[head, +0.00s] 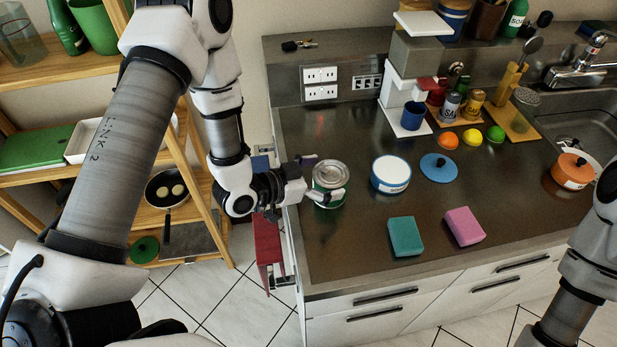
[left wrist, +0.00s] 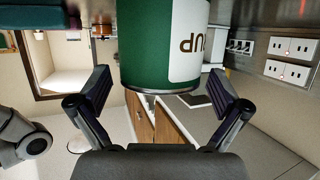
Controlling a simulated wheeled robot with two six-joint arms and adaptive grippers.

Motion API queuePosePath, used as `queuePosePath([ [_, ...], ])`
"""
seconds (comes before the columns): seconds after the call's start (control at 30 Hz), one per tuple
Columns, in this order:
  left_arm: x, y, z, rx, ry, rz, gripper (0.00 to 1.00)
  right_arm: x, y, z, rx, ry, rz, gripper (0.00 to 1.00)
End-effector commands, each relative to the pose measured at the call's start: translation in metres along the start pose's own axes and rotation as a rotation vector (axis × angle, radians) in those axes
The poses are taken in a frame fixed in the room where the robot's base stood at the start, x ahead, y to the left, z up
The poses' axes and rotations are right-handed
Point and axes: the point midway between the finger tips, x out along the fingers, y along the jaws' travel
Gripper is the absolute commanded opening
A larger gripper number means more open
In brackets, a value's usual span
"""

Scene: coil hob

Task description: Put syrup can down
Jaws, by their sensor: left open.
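The syrup can (head: 329,177), green with a white label and a silver lid, stands upright on the left end of the steel counter. In the left wrist view the can (left wrist: 150,40) appears upside down, with part of its lettering showing. My left gripper (head: 319,180) is open at the can, with one finger on its near side and the other toward its far side. In the left wrist view the fingers are spread wide, with gaps between them and the can. My right arm shows at the right edge; its gripper is out of view.
A white-and-blue pot (head: 390,174) and its blue lid (head: 439,167) are right of the can. A teal sponge (head: 405,236) and a pink sponge (head: 464,226) lie nearer the front. A coffee machine (head: 408,90) stands behind. The counter's front left is clear.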

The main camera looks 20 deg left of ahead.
Motion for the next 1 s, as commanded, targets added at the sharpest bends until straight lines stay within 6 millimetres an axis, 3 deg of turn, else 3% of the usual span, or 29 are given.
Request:
queuePosePath([
  [0.4, -0.081, -0.001, -0.001, -0.010, 0.007, -0.005, 1.00, 0.010, 0.000, 0.000, 0.000, 0.000, 0.000, 0.40],
  [0.5, -0.098, 0.000, -0.007, -0.010, 0.002, -0.003, 1.00, -0.011, 0.000, 0.000, 0.000, 0.000, 0.000, 0.40],
  [0.7, -0.110, 0.001, -0.002, -0.003, 0.003, 0.000, 1.00, -0.019, 0.000, 0.000, 0.000, 0.000, 0.000, 0.40],
  [1.0, -0.110, 0.001, 0.000, -0.001, 0.002, 0.000, 1.00, -0.017, 0.000, 0.000, 0.000, 0.000, 0.000, 0.40],
])
